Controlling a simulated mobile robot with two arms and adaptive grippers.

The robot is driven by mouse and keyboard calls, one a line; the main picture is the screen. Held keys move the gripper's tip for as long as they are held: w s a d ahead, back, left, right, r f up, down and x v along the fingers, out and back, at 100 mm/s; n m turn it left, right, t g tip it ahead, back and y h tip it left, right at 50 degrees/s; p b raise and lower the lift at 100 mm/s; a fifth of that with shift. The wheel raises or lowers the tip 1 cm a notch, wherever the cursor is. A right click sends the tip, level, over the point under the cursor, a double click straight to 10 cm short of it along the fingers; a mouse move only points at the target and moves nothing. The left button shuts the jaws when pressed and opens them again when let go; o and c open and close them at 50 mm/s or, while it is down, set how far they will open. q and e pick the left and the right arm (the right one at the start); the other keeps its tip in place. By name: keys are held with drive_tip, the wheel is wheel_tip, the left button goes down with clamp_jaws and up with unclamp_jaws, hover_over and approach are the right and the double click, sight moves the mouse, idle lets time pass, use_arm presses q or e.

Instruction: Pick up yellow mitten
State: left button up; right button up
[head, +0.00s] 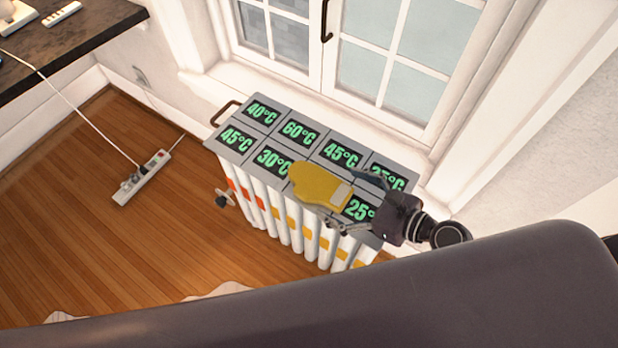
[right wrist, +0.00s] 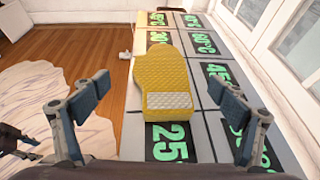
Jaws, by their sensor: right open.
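The yellow mitten (head: 318,186) lies flat on top of the radiator in the head view, across the temperature panels. It has a pale patch at its cuff end. In the right wrist view the mitten (right wrist: 162,78) lies straight ahead, cuff towards me. My right gripper (head: 352,202) is at the cuff end of the mitten, above the radiator's right part. In the right wrist view its two fingers (right wrist: 165,115) are wide apart, with the cuff in line between them and nothing held.
The radiator (head: 228,141) has grey panels with green temperature numbers and stands under the window (head: 400,85). A power strip (head: 142,178) with cables lies on the wooden floor at left. A dark counter (head: 75,45) is at upper left.

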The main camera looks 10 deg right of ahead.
sight(315, 183)
drive_tip(key=shift+x, duration=1.1)
drive_tip(key=shift+f+x, duration=0.1)
drive_tip(key=shift+x, duration=1.25)
drive_tip(key=shift+f+x, duration=0.15)
drive_tip(key=shift+x, duration=1.25)
drive_tip(key=shift+d, duration=0.15)
drive_tip(key=shift+s, duration=0.1)
drive_tip(key=shift+c, duration=0.4)
drive_tip(key=c, duration=1.2)
drive_tip(key=shift+o, duration=0.2)
drive_tip(key=shift+r, duration=0.15)
